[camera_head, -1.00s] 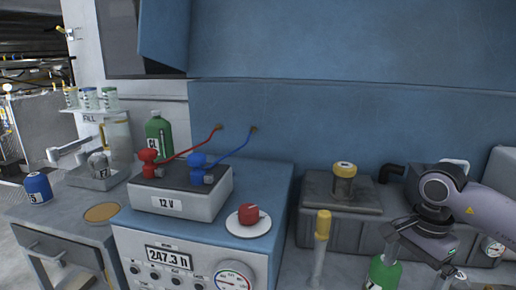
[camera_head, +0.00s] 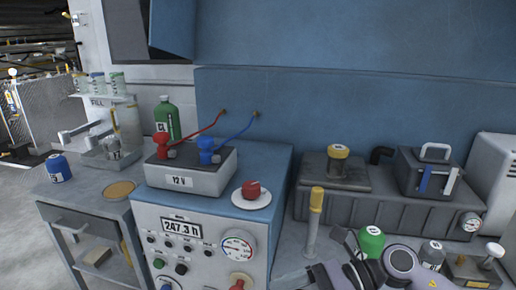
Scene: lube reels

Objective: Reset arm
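My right arm comes in low at the bottom right, with its wrist joints in front of the bench. My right gripper (camera_head: 345,243) shows as a small dark shape at the left end of that arm, just left of a green canister (camera_head: 371,241). It is partly cut off and too unclear to tell open from shut. I see nothing clearly held in it. My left gripper is not in view.
A yellow-topped post (camera_head: 315,215) stands just left of the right gripper. A blue console (camera_head: 265,175) carries the 12 V box (camera_head: 185,182) and a red knob (camera_head: 252,189). A dark case (camera_head: 425,172) and a small jar (camera_head: 433,254) stand at the right.

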